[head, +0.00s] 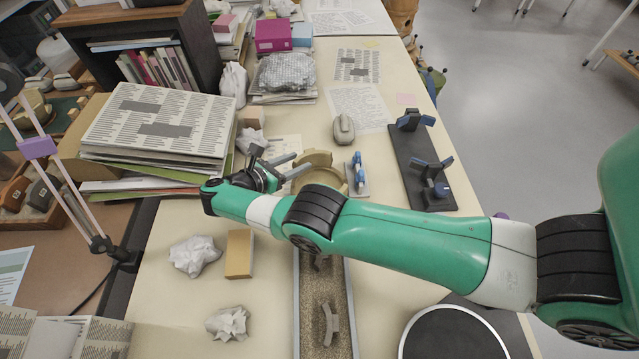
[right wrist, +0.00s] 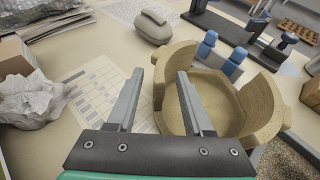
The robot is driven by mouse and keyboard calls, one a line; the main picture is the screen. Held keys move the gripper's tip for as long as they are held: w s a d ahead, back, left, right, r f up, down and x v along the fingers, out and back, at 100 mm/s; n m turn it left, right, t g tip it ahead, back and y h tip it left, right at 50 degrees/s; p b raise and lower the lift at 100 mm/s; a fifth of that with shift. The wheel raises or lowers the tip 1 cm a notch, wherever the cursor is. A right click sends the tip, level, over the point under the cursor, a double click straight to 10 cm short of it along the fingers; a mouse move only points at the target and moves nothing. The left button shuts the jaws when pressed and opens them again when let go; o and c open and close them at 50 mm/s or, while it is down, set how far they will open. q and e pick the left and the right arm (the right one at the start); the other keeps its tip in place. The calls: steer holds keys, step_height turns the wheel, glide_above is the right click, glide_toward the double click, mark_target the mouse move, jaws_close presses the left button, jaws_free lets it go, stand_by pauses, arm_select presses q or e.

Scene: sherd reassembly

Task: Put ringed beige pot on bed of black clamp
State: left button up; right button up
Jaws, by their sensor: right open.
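The beige pot (head: 318,160) stands on the table, partly hidden by my right gripper in the head view. In the right wrist view the pot (right wrist: 262,106) shows a curved wall, a flat inner floor and a low gap at its far side. My right gripper (right wrist: 160,75) is open, one finger outside the pot's left wall and the other over its inside; contact cannot be told. The gripper also shows in the head view (head: 302,163). The black clamp (head: 408,165) lies to the right of the pot, with blue-padded jaws. My left gripper is out of view.
A small blue-topped fixture (head: 357,182) stands close to the pot, between it and the clamp. A sand tray (head: 343,338) with sherds lies in front. Crumpled paper (head: 194,255), a tan block (head: 239,254) and a stack of papers (head: 160,130) lie left.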

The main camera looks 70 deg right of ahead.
jaws_close()
steer(key=shift+r, duration=0.1)
stand_by(1.2)
